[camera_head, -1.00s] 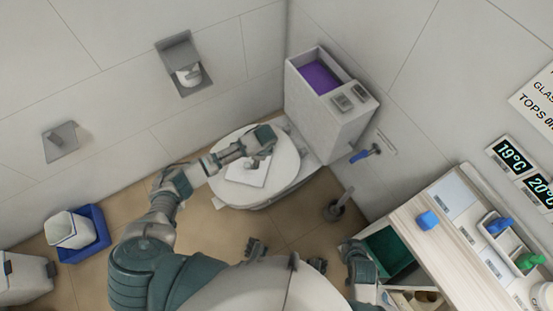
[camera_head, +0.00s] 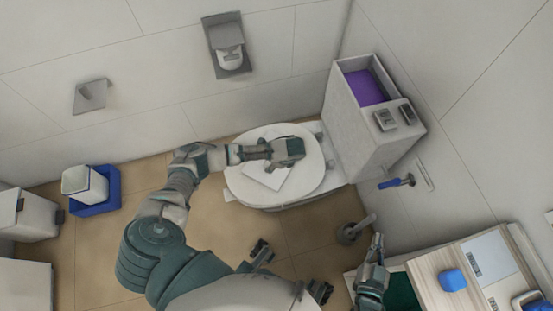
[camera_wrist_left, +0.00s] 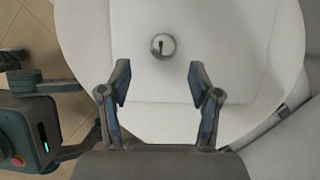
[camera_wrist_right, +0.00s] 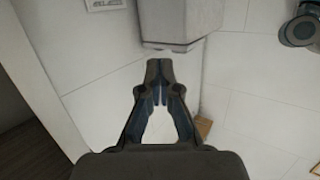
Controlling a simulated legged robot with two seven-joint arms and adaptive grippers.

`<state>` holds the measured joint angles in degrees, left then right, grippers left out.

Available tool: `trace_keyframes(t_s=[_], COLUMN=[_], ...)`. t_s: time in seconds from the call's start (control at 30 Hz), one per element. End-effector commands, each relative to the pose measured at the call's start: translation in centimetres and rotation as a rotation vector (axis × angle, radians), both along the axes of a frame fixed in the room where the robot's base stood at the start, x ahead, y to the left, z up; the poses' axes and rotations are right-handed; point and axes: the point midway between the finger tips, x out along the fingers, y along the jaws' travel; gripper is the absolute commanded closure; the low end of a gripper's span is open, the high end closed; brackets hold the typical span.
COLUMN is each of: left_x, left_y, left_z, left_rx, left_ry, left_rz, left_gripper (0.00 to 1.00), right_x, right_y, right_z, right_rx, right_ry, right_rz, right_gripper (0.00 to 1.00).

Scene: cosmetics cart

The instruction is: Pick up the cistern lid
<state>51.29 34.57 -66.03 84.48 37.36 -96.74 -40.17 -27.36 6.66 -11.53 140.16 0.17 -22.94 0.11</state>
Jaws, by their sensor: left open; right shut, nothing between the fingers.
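The cistern lid (camera_head: 268,177) is a flat white panel lying on the closed round toilet lid (camera_head: 305,180). In the left wrist view the lid (camera_wrist_left: 215,90) has a small round metal knob (camera_wrist_left: 163,46). My left gripper (camera_head: 296,150) is over the panel and hides part of it. It is open and empty, and in its wrist view (camera_wrist_left: 158,82) the knob shows beyond and between its fingertips. My right gripper (camera_head: 377,243) is shut and empty near the cart. The grey cistern (camera_head: 365,135) stands open on top, with purple (camera_head: 366,87) inside.
A brush in a holder (camera_head: 352,232) stands on the floor near my right gripper. A blue-handled valve (camera_head: 395,183) juts from the wall. The cart (camera_head: 440,300) at lower right bears a blue block (camera_head: 453,280). A blue bin (camera_head: 97,205) stands at left.

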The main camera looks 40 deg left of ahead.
Motion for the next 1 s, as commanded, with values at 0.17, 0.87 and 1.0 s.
trace_keyframes(t_s=[0.17,0.87,1.0], left_x=[0.0,0.2,0.2], left_y=[0.6,2.4,2.4], left_z=[-0.9,-5.1,-5.1], left_rx=[-0.003,-0.001,-0.002], left_ry=[0.001,-0.001,-0.001], left_rz=[0.002,0.002,0.002], left_gripper=[0.37,0.37,0.67], right_x=[0.3,0.3,0.3], right_y=[0.6,1.0,1.1], right_z=[0.9,6.7,6.7], right_rx=[0.016,0.139,0.138], right_ry=[-0.061,-0.465,-0.463], right_rz=[0.0,-0.001,-0.001], right_gripper=[1.0,1.0,1.0])
